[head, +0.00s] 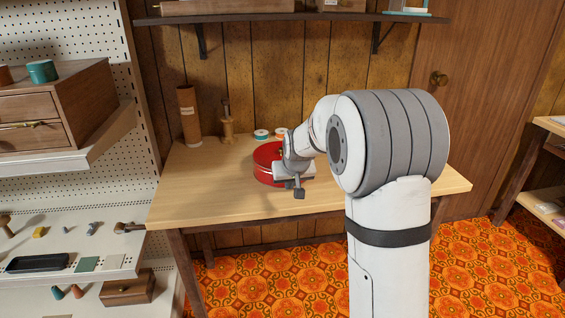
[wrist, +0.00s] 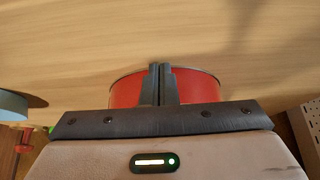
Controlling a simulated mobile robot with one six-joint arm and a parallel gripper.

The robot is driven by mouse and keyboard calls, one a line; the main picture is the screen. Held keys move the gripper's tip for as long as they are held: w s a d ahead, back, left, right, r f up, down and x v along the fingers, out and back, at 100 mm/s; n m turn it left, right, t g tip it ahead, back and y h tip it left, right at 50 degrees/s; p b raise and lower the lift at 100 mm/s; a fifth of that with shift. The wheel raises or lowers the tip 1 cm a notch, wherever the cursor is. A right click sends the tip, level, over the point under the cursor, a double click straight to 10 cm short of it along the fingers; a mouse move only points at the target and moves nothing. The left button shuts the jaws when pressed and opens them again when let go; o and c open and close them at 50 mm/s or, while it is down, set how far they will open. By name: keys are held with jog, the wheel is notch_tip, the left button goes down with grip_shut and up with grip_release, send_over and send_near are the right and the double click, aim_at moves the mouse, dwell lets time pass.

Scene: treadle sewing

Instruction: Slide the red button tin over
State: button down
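The red button tin (head: 265,166) is a low round tin on the light wooden table (head: 190,205). My gripper (head: 299,188) is at the tin's right front side in the head view and covers part of it. In the wrist view the tin (wrist: 201,86) shows on both sides of the two dark fingers (wrist: 160,80). The fingers are together, with nothing held between them. They lie in front of the tin; I cannot tell whether they touch it.
A brown cylinder (head: 188,115), a wooden spindle (head: 226,122) and a teal-topped spool (head: 262,134) stand toward the table's back. The table's left front is clear. A pegboard shelf unit (head: 80,165) stands left, and a wall shelf (head: 290,18) hangs above.

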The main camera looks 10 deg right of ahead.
jog(key=shift+w+a+p, duration=0.15)
jog(key=shift+w+p, duration=2.35)
jog(key=shift+w, duration=3.25)
jog(key=shift+s+r+b, duration=0.1)
jog(key=shift+s+r, duration=0.2)
jog(key=shift+s, duration=0.4)
jog(key=shift+s+r+b, duration=0.15)
jog(key=shift+s+r, duration=0.2)
jog(key=shift+s, duration=0.3)
jog(key=shift+s+r+b, duration=0.1)
jog(key=shift+s+r, duration=0.2)
jog(key=shift+s, duration=0.4)
jog(key=s+r+g+p, duration=0.2)
jog(key=s+r+p, duration=0.7)
jog(key=s+r, duration=0.85)
jog(key=s+r+p, duration=0.2)
jog(key=s+p, duration=0.1)
jog(key=s, duration=1)
jog(key=s+r+g+p, duration=0.1)
jog(key=s+p, duration=0.3)
jog(key=s, duration=0.8)
jog(key=shift+s+d+r, duration=0.25)
jog(key=shift+s+r, duration=0.1)
jog(key=shift+r, duration=0.45)
